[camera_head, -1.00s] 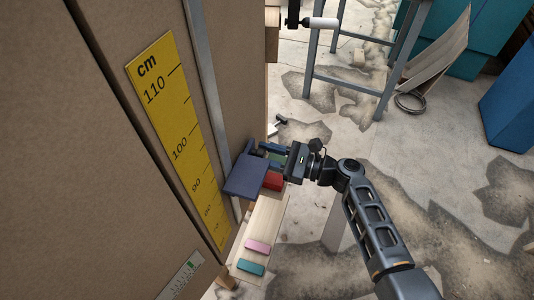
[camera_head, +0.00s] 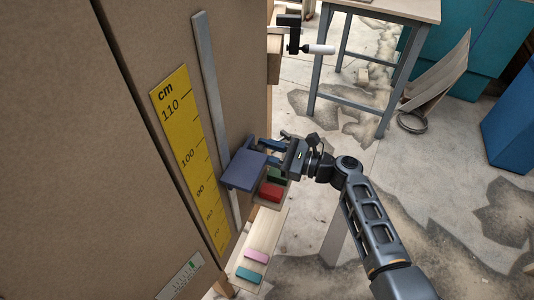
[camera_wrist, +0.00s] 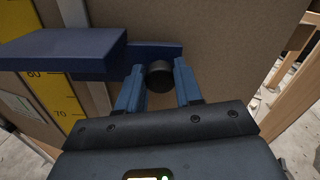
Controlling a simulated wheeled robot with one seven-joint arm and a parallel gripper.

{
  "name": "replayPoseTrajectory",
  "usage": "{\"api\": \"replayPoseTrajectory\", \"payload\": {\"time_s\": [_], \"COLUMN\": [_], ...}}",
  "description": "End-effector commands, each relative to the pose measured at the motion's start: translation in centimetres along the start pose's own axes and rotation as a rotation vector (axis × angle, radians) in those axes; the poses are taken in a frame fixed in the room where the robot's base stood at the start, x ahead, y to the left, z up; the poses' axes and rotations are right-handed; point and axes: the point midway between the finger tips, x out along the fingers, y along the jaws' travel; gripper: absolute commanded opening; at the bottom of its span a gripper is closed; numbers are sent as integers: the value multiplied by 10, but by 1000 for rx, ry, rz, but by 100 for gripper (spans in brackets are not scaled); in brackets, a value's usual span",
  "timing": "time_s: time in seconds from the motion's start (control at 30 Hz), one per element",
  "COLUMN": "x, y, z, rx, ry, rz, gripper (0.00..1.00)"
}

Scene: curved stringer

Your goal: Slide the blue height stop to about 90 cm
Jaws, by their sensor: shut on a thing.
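The blue height stop (camera_head: 243,172) is a flat plate on the pale vertical rail (camera_head: 209,75), right of the yellow cm scale (camera_head: 178,112). In the head view it appears beside the 90 to 100 stretch, but the slanted view leaves the exact reading unclear. In the wrist view the plate (camera_wrist: 70,52) hides part of the scale (camera_wrist: 58,95); figures near 80 and 70 show below it. My gripper (camera_head: 268,152) is on the stop's right side. The wrist view shows its blue fingers (camera_wrist: 158,88) shut around a black round knob (camera_wrist: 159,74) on the stop.
Below the stop are a green block (camera_head: 276,175) and a red block (camera_head: 270,192). Lower shelf boards hold a pink block (camera_head: 256,256) and a teal block (camera_head: 248,275). A clamp with a white handle (camera_head: 318,49) juts out above.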

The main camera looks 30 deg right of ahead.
Motion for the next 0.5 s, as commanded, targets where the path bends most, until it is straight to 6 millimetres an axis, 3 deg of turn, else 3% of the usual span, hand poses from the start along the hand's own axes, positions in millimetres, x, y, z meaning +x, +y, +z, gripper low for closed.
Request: {"api": "replayPoseTrajectory", "payload": {"time_s": [0.03,0.2,0.5], "x": [0,0,-1], "y": [-5,-8,-8], "z": [14,29,29], "rx": [-4,-4,-3], "ry": [-3,-3,-2], "rz": [-4,-3,-4], "gripper": [0,0,0]}}
